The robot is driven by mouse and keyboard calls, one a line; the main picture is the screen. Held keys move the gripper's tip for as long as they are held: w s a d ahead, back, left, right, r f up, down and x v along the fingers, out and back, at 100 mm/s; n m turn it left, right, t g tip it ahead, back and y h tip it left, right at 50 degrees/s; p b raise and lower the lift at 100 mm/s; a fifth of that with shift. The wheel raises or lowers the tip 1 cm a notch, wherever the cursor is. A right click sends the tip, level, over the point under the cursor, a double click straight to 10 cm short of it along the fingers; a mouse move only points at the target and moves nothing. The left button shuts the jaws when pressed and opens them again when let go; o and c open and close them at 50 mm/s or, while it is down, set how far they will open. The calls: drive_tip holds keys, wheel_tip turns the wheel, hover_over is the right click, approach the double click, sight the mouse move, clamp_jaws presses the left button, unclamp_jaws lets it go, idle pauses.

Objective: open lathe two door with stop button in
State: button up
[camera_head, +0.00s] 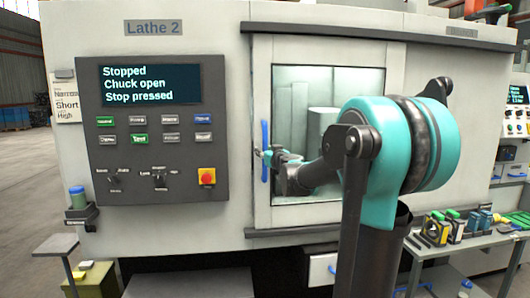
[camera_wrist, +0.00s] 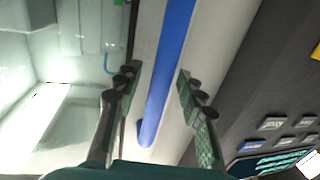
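Lathe 2 has a sliding door (camera_head: 262,90) with a large window and a vertical blue handle (camera_head: 265,135). The door looks closed. The display (camera_head: 150,84) reads "Stopped", "Chuck open", "Stop pressed". The red stop button (camera_head: 207,178) sits on a yellow square at the panel's lower right. My gripper (camera_head: 267,157) is at the handle's middle. In the wrist view, my gripper (camera_wrist: 158,88) is open, with a finger on each side of the blue handle (camera_wrist: 168,70). Gaps show between handle and fingers; contact is not visible.
The control panel (camera_head: 158,187) with its buttons and knobs is left of the door. A small shelf with a blue-green cylinder (camera_head: 77,197) is at far left. A bench (camera_head: 460,243) with several tools stands at right. A yellow-green box (camera_head: 91,281) is at lower left.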

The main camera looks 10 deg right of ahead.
clamp_jaws()
drive_tip(key=shift+d, duration=0.1)
idle(0.4)
drive_tip(key=d, duration=5.4)
drive_tip(key=shift+d, duration=0.25)
unclamp_jaws()
